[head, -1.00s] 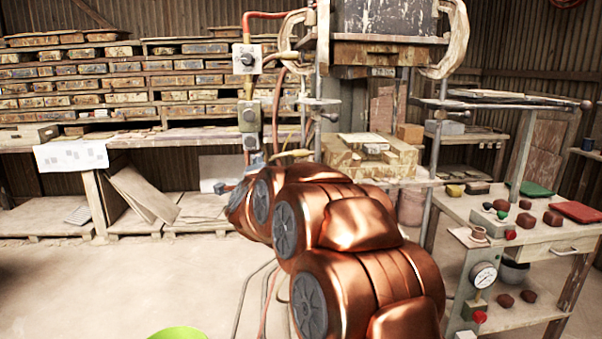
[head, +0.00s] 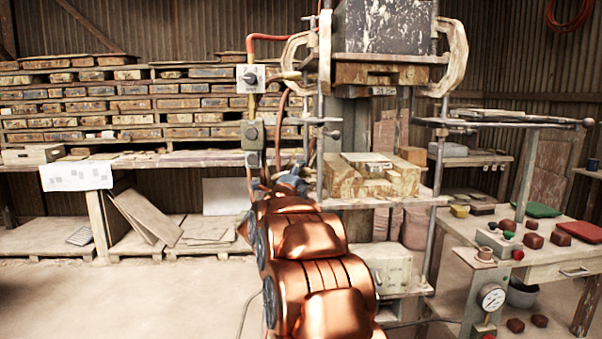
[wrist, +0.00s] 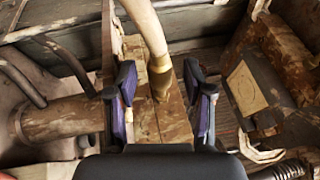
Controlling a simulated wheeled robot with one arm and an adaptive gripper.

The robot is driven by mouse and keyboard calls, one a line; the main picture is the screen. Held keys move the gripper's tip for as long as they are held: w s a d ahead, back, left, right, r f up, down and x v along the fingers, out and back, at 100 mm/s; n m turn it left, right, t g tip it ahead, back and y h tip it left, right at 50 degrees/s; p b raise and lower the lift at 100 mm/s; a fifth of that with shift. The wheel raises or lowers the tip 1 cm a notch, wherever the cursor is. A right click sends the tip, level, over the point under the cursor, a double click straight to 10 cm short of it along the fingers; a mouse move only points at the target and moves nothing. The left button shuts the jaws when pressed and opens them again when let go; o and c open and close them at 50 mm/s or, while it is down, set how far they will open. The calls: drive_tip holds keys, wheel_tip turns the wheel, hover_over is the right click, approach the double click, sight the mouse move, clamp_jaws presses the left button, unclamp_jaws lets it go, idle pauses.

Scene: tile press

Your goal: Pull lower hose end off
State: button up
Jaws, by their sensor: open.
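In the wrist view, a pale tan hose (wrist: 146,28) comes down from the top and ends in a brass-coloured collar (wrist: 160,74). The collar meets a worn wooden block behind it. My gripper (wrist: 160,82) is open, with one dark finger on each side of the collar and a visible gap on both sides. I cannot tell the depth between fingertips and collar. In the head view, a brownish hose (head: 281,108) hangs beside the press frame; its lower end is hidden around my gripper (head: 290,182) and arm.
The press frame (head: 322,110) stands close to the right of my gripper, with a wooden mould (head: 405,178) on its bed. Valve boxes (head: 250,78) hang to the left. A bench (head: 540,268) with a gauge is at right. The floor at left is clear.

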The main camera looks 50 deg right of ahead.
drive_tip(key=shift+x, duration=0.95)
clamp_jaws()
